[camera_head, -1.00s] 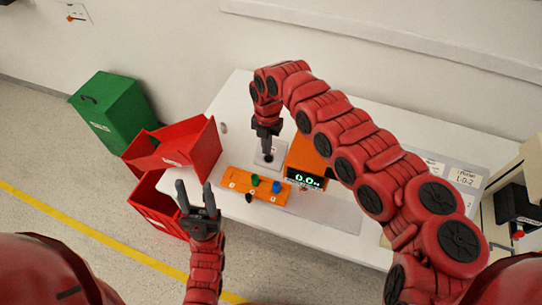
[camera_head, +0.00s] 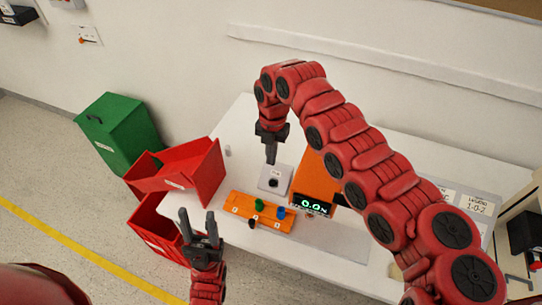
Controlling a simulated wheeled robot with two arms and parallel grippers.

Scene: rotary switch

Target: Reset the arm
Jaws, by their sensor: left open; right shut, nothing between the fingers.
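The rotary switch is a small pale box with a dark round knob (camera_head: 274,182) on the white table. My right gripper (camera_head: 271,161) points down just behind and above the knob in the picture, apart from it. Its fingers are shut with nothing between them. My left gripper (camera_head: 198,212) points up in front of the table's left part, open and empty. An orange meter (camera_head: 313,184) with a green lit display stands right of the switch, partly hidden by my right arm.
An orange strip (camera_head: 258,213) with coloured knobs, green, blue and dark, lies in front of the switch. Red bins (camera_head: 182,174) stand at the table's left, with a green bin (camera_head: 118,125) beyond. A small pale cylinder (camera_head: 227,150) stands at the back left. Labelled cards lie at the right.

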